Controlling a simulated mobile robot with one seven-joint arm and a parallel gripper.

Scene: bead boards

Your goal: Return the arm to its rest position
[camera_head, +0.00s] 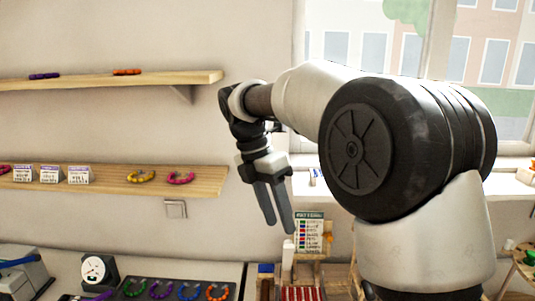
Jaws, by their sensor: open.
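My gripper (277,222) hangs near the middle of the picture, fingers pointing down. Its two dark grey fingers are apart and nothing shows between them. My arm (310,92) comes from the right, bends at a large dark joint and reaches left to the wrist. The gripper is in front of the wall, right of the lower shelf's end and above the table area with the colour chart. The lower base of the arm is cut off at the bottom edge.
An upper shelf (150,80) and a lower shelf (205,182) hold bead strands and small cards. A colour chart (309,232) stands close below right of the fingers. The wall between shelves is clear.

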